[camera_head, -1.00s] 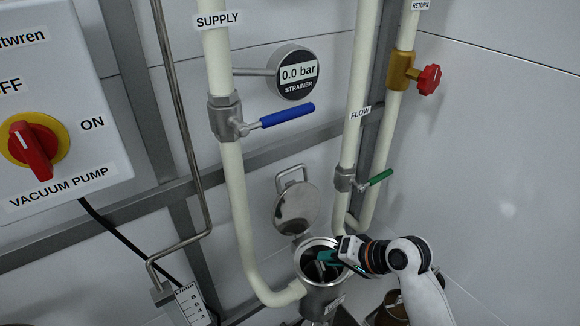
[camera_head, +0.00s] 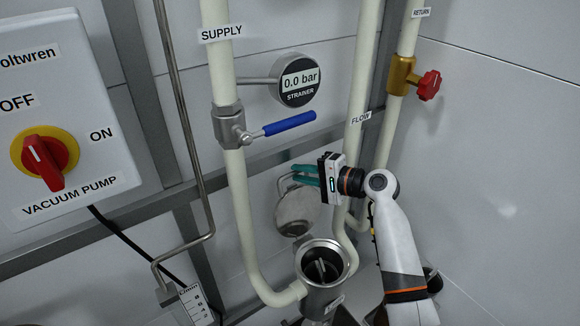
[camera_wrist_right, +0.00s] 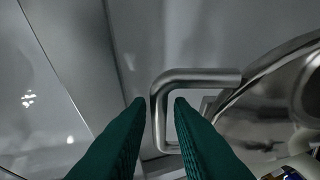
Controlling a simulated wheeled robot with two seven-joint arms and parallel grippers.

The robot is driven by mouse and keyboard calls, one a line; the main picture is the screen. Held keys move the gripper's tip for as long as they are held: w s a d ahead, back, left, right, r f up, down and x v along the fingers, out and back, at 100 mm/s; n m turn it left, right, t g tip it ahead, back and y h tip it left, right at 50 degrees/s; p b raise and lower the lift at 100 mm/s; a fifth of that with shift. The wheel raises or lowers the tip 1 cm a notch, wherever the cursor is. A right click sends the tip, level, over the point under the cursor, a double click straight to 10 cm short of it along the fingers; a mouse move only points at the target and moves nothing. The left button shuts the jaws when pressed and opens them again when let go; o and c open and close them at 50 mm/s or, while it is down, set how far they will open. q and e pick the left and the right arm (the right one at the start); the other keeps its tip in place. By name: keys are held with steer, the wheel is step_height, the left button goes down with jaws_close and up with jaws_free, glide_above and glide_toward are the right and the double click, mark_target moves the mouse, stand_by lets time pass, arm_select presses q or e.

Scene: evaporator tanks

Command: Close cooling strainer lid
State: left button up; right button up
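The strainer lid (camera_head: 297,213) is a round metal disc with a loop handle, standing swung up behind the open strainer (camera_head: 323,290). Metal pieces show inside the strainer's mouth. My right gripper (camera_head: 296,175) has teal fingers at the lid's handle, partly hiding it. In the right wrist view the fingers (camera_wrist_right: 158,103) are apart. One bar of the loop handle (camera_wrist_right: 160,115) lies between them in the picture, with a small gap on each side. The lid (camera_wrist_right: 262,110) is at the right there. My left gripper is not in view.
The supply pipe (camera_head: 237,200) with its blue-handled valve (camera_head: 285,124) stands left of the lid, and the flow pipe (camera_head: 357,80) stands right. The strainer gauge (camera_head: 299,80) is above. A vacuum pump switch box (camera_head: 60,110) is at far left.

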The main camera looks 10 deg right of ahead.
steer(key=shift+p+x, duration=0.35)
steer(key=shift+x, duration=1.6)
jaws_close()
